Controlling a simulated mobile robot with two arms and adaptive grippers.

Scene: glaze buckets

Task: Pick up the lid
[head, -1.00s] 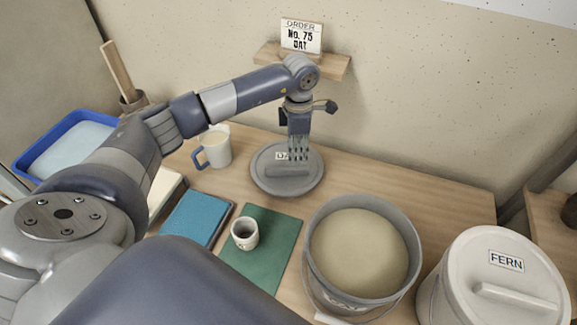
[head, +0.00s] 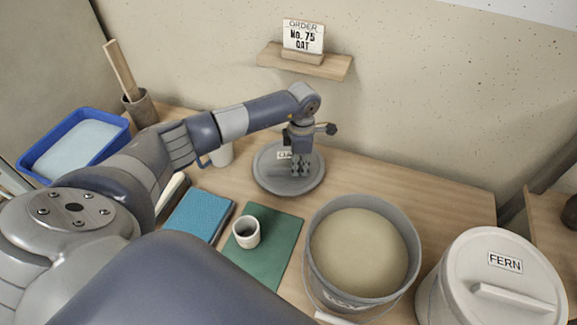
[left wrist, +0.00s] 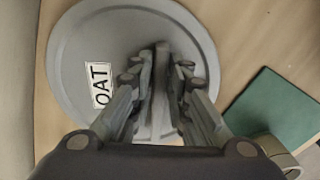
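The round grey lid (head: 268,180) lies flat on the wooden table near the wall. Its OAT label shows in the left wrist view (left wrist: 101,84), and a raised bar handle (left wrist: 160,105) crosses it. My left gripper (head: 301,172) is down over the lid, pointing downward. In the left wrist view its fingers (left wrist: 160,80) stand on either side of the handle, seemingly open with narrow gaps. The gripper hides part of the handle in the head view. An open grey bucket (head: 411,245) with pale contents stands at the front right. My right gripper is not in view.
A white bucket with a FERN lid (head: 510,265) stands at the right. A small cup (head: 246,232) is on a green mat (head: 272,250), beside a blue pad (head: 198,215). A mug (head: 222,156) stands behind my left arm.

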